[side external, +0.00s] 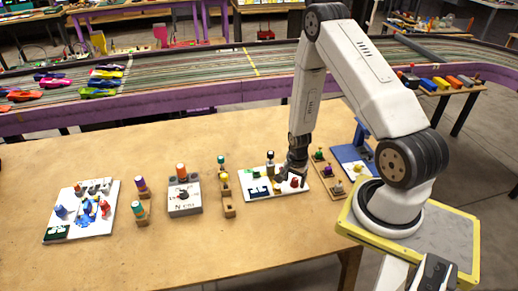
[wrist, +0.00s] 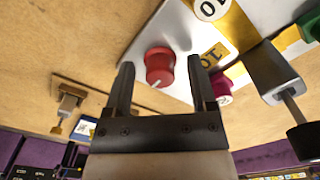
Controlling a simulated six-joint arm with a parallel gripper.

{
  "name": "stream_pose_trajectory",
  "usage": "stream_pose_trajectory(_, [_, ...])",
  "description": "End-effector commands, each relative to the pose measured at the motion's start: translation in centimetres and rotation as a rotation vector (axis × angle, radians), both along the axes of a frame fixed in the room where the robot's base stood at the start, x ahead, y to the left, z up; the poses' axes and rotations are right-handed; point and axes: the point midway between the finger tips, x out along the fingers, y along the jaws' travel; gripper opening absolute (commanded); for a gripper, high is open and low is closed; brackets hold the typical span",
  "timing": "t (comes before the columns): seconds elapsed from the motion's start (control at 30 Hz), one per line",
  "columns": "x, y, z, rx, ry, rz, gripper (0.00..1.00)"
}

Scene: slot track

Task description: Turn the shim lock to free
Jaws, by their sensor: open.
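A round red knob (wrist: 160,68) with a white pointer line stands on a white board (wrist: 172,25) in the wrist view. No readable label marks it as the shim lock. The line points toward the lower left, at the picture's bottom side of the knob. My gripper (wrist: 161,72) is open, with one finger on each side of the knob and a gap showing at both. I cannot tell whether the fingertips reach down to its height. In the side view my gripper (side external: 291,174) is low over the right part of the white board (side external: 262,193), partly covering it; the red knob (side external: 295,183) shows beside the fingers.
A grey cylinder on a stem (wrist: 273,72) and a magenta knob (wrist: 221,88) stand close to the right finger. A wooden stand (side external: 322,173) with several knobs and a blue fixture (side external: 350,155) are right of my gripper. The table front (side external: 230,245) is clear.

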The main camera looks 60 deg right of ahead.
Motion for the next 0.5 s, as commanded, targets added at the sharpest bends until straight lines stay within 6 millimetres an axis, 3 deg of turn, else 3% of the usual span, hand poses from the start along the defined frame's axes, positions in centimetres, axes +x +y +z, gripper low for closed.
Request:
stream_pose_trajectory(0.2, [0.0, 0.0, -0.01, 0.0, 0.0, 0.0, 0.69])
stream_pose_trajectory(0.4, [-0.01, 0.01, 0.0, 0.0, 0.0, 0.0, 0.06])
stream_pose_trajectory(0.43, [-0.01, 0.01, 0.0, 0.0, 0.0, 0.0, 0.0])
stream_pose_trajectory(0.5, [-0.01, 0.01, 0.01, 0.0, 0.0, 0.0, 0.0])
